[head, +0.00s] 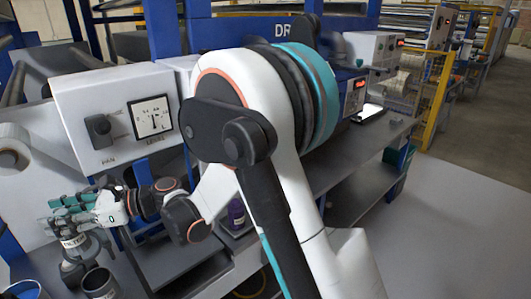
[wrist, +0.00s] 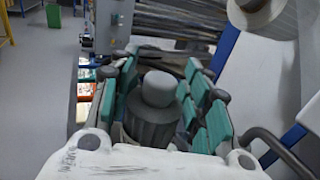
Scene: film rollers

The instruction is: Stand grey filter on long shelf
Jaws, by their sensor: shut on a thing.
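The grey filter (wrist: 152,125) is a ribbed cylinder with a narrower round top. It sits between the teal pads of my gripper (wrist: 165,105) in the wrist view. In the head view my gripper (head: 76,212) is at the far left, shut on the filter (head: 75,241), whose label faces the camera. The filter looks roughly upright; its lower end is partly hidden by dark finger parts. A long grey shelf surface (head: 352,150) runs under the machines to the right, partly hidden by my arm. I cannot tell whether it is the long shelf named.
A grey cylinder (head: 100,284) and a blue-rimmed container (head: 24,289) are close below my gripper. A purple bottle (head: 237,214) stands under the machine. The white panel with knob and dial (head: 118,118) is behind my gripper. Open floor (head: 450,215) lies to the right.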

